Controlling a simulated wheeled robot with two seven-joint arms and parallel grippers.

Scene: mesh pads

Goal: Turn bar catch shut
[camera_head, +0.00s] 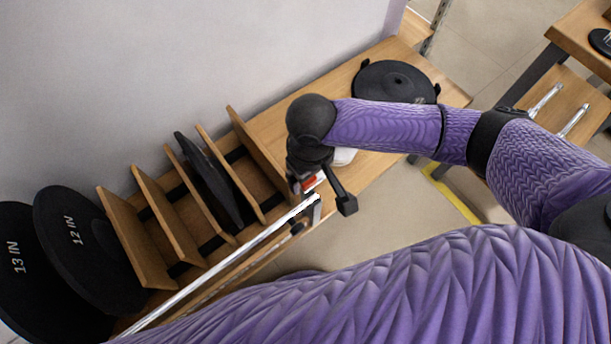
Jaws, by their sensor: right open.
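A silver bar (215,268) runs along the front of a wooden rack with upright dividers. Its right end reaches a metal catch (314,204) at the rack's right front. A small red part (311,183) shows just above the bar's end. My right gripper (322,194) is open over this end, with one dark finger to the right of the catch and the other to its left. The gripper and wrist partly hide the catch, so I cannot tell whether the fingers touch it or how it is turned. My left gripper is not in view.
A black pad (205,180) stands between the rack dividers (150,250). Large black discs (85,245) stand at the left. Another black disc (395,82) lies on the wooden top at the back. The wall rises behind; open floor lies right of the rack.

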